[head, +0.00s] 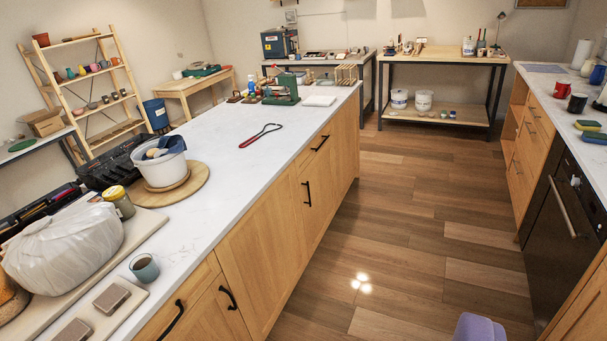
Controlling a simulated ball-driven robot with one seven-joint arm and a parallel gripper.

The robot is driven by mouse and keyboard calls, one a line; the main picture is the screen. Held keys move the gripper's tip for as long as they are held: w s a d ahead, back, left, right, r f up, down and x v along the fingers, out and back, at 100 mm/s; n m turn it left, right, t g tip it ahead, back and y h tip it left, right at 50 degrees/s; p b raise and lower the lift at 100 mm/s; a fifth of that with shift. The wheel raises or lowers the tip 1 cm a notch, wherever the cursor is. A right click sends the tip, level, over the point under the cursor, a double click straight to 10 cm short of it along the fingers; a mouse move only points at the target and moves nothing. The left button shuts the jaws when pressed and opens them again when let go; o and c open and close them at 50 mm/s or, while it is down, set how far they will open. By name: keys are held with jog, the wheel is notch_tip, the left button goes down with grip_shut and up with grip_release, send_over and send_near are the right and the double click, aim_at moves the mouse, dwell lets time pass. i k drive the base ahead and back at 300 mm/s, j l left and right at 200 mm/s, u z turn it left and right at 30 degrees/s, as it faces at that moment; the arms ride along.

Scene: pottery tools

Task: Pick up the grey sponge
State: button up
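I cannot single out a grey sponge with certainty. Two grey-brown blocks lie on a pale board at the near left of the white island counter (225,150): one block (110,298) near the board's far end, the other block (73,331) partly cut off by the bottom edge. A white bucket (163,171) on a round wooden board holds a blue cloth and a tan, sponge-like piece (157,152). My gripper is not in view.
A plastic-wrapped lump (62,255), a jar (118,202) and a grey-blue cup (144,267) crowd the near left counter. A red-handled loop tool (260,136) lies farther along. A purple object (478,328) shows at the bottom edge. The wooden floor (420,220) between the counters is clear.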

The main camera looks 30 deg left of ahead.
aim_at(157, 154)
jog(key=i+j+u, duration=0.2)
jog(key=i, duration=0.5)
jog(key=i+u, duration=0.2)
jog(key=i, duration=0.5)
jog(key=i+l+u, duration=0.2)
jog(key=i, duration=0.5)
jog(key=i+u, duration=0.2)
jog(key=i, duration=0.5)
jog(key=i+u, duration=0.2)
jog(key=u, duration=0.25)
jog(key=i+u, duration=0.2)
jog(key=u, duration=0.3)
jog(key=i+l+u, duration=0.2)
jog(key=u, duration=0.25)
jog(key=i+u, duration=0.25)
jog(key=u, duration=0.2)
jog(key=i+l+u, duration=0.1)
jog(key=u, duration=0.35)
jog(key=i, duration=0.1)
